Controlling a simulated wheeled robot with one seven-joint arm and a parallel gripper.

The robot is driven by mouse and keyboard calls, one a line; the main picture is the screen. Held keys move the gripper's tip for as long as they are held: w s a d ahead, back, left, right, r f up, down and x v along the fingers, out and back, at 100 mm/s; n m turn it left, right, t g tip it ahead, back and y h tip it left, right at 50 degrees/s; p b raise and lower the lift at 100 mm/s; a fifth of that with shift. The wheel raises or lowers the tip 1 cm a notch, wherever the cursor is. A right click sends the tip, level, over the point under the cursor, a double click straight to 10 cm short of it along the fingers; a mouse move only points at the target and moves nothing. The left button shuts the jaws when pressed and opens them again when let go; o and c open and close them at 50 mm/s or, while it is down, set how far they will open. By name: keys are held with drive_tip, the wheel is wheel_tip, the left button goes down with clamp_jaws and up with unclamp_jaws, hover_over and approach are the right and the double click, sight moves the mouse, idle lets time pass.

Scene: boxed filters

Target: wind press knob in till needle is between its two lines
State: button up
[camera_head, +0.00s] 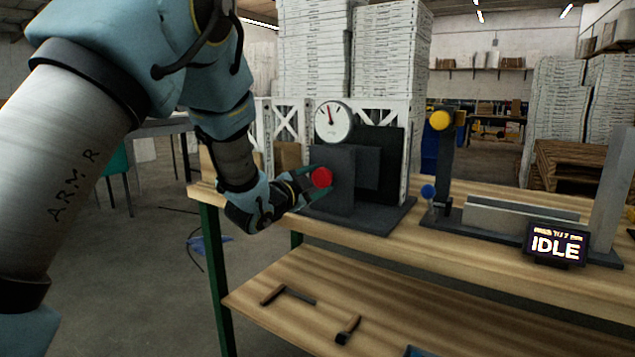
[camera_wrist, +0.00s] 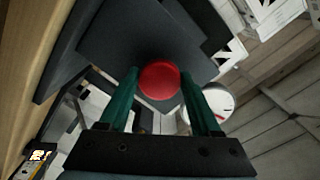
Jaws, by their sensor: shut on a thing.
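The red press knob (camera_head: 321,177) sits on the left side of the dark grey press (camera_head: 334,205) on the workbench. My gripper (camera_head: 308,180) is at the knob. In the wrist view the knob (camera_wrist: 159,80) lies between the two green fingers of my gripper (camera_wrist: 160,88), which are closed on it. A round white gauge (camera_head: 333,122) stands on top of the press. Its red needle points up and slightly left, with dark marks near the rim. Whether the needle lies between two lines is too small to tell. The gauge also shows, tilted, in the wrist view (camera_wrist: 213,108).
To the right on the bench (camera_head: 480,205) stand a dark post with a yellow ball (camera_head: 440,120), a blue knob (camera_head: 428,191), a grey channel (camera_head: 520,218) and a display reading IDLE (camera_head: 555,246). Tools lie on the lower shelf (camera_head: 300,310).

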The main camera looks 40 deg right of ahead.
drive_tip(key=o, duration=1.3)
drive_tip(key=shift+o, duration=0.2)
drive_tip(key=b+v, duration=0.2)
drive_tip(key=v, duration=0.8)
drive_tip(key=shift+a+b, duration=0.35)
drive_tip(key=shift+s, duration=0.1)
drive_tip(key=w+a+f+n+t+y+p, duration=0.25)
drive_tip(key=w+a+n+y, duration=0.35)
drive_tip(key=a, duration=0.6)
drive_tip(key=w+a+f+n+t+y+p, duration=0.25)
drive_tip(key=w+a+n+y, duration=0.45)
drive_tip(key=a, duration=0.5)
drive_tip(key=s+a+f+n+g+y+p, duration=0.1)
drive_tip(key=s+a+n+g, duration=0.15)
drive_tip(key=a, duration=0.55)
drive_tip(key=s+a+f+n+g+y, duration=0.15)
drive_tip(key=a+n, duration=0.25)
drive_tip(key=a, duration=0.4)
drive_tip(key=s+a+n+g+y+p, duration=0.1)
drive_tip(key=s+a+n+g, duration=0.3)
drive_tip(key=s+a, duration=0.4)
drive_tip(key=shift+s+f+n+y+p, duration=0.3)
drive_tip(key=shift+s+n+y+p, duration=0.05)
drive_tip(key=shift+s, duration=0.05)
